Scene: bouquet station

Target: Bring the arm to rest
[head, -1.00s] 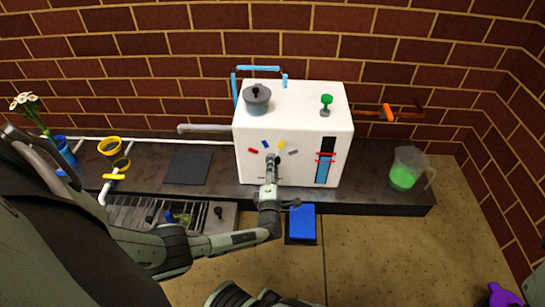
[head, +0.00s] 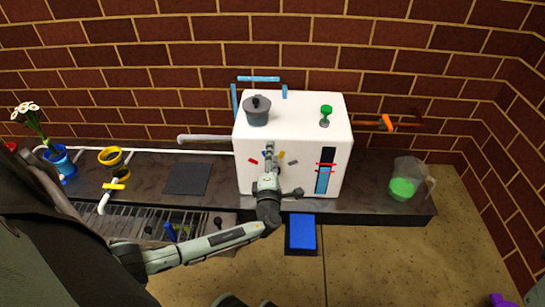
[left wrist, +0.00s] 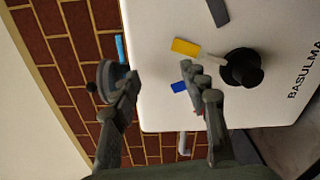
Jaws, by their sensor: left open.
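My left gripper (head: 269,152) is raised in front of the white box (head: 218,178), near its coloured marks, and hides part of its front. In the left wrist view its two fingers (left wrist: 160,88) stand apart with nothing between them. That view shows a black knob (left wrist: 242,68) on the box face (left wrist: 155,30), to the right of the fingers. A yellow mark (left wrist: 186,47) and a blue mark (left wrist: 179,87) are near the right finger. My left forearm crosses the lower part of the head view. My right gripper is not in view.
A grey pot (head: 257,116) and a green knob (head: 326,112) are on the box top. A jug with green liquid (head: 403,187) stands right on the counter. A blue vase with flowers (head: 60,160) stands left. A blue pad (head: 302,231) is below the box. The floor at right is mostly clear.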

